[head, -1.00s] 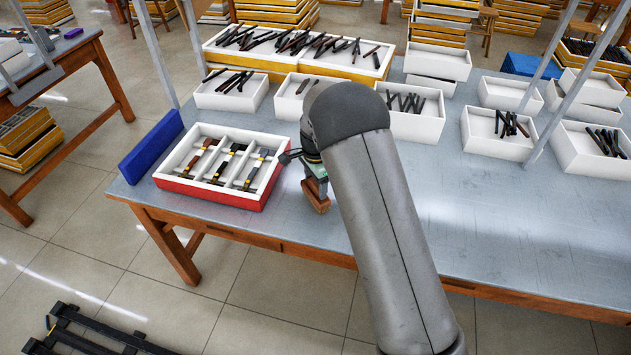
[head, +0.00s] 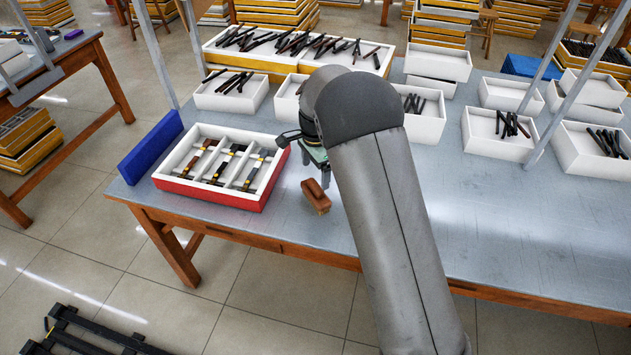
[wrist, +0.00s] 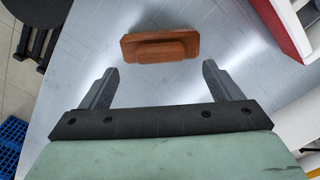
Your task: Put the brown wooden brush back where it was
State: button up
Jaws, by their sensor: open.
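The brown wooden brush (head: 316,196) lies on the metal tabletop near its front edge, to the right of the red-sided tray. In the wrist view the brush (wrist: 160,46) lies beyond my fingertips, across the space between them, and touches neither finger. My gripper (wrist: 156,78) is open and empty. In the head view my gripper is mostly hidden by my arm; part of it shows just behind and above the brush.
The red-sided white tray (head: 171,178) with several eyeglass parts stands to the left of the brush. White boxes (head: 241,105) line the back. The tabletop (head: 470,220) to the right is clear.

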aim_at(316, 185)
notch_tip(316, 185, up, 6)
jog(key=shift+r, duration=0.25)
jog(key=s+d+r+n, duration=0.35)
jog(key=s+d, duration=0.25)
jog(key=s, duration=0.2)
jog(key=s+d+r+n, duration=0.2)
jog(key=s+d+r, duration=0.2)
jog(key=s+d, duration=0.3)
jog(key=s+d+f+n, duration=0.1)
jog(key=s+d+n, duration=0.1)
jog(key=s, duration=0.8)
jog(key=s+d+f+n, duration=0.1)
jog(key=s+n, duration=0.3)
jog(key=s, duration=0.5)
jog(key=shift+s+d+f+t, duration=0.2)
jog(key=shift+s+d+t, duration=0.15)
jog(key=shift+d, duration=0.15)
